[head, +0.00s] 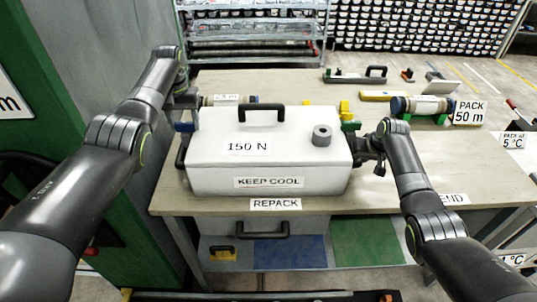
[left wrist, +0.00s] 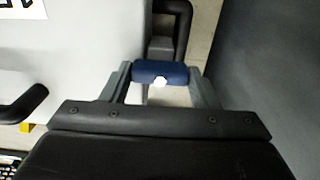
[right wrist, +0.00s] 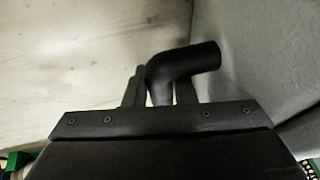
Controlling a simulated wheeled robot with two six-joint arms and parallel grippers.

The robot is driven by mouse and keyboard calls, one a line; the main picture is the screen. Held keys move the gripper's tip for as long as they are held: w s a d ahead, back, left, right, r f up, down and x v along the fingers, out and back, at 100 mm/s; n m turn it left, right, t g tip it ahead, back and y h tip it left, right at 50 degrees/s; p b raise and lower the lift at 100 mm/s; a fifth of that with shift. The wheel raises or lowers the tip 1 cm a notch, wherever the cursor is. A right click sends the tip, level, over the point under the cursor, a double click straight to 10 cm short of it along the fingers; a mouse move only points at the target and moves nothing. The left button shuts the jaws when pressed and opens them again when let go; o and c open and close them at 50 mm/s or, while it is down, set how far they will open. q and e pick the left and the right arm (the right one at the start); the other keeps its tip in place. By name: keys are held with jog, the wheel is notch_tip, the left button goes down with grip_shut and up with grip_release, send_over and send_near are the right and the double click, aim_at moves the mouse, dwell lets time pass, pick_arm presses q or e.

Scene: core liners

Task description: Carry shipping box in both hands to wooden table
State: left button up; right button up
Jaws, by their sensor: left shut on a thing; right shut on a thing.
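The shipping box (head: 215,173) is white, with "150 N" and "KEEP COOL" labels and a black top handle. It appears to rest level on the wooden table (head: 410,165), near its front edge. My right gripper (right wrist: 160,92) is shut on the box's black right side handle (right wrist: 190,58). My left gripper (left wrist: 161,78) is at the box's left side, shut on a small blue piece (left wrist: 145,70) with a white middle. The box's black left side handle (left wrist: 183,35) shows just beyond the blue piece. I cannot tell whether the blue piece belongs to the box.
A grey ring (head: 322,136) sits on the box lid. Behind stand a core liner (head: 428,105) beside a "PACK 50 m" sign (head: 468,112), and a black-handled tool (head: 355,77). A green post (head: 100,195) and grey panel rise at left. The table's right side has free room.

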pick_arm(q)
grip_shut()
dwell(0.9)
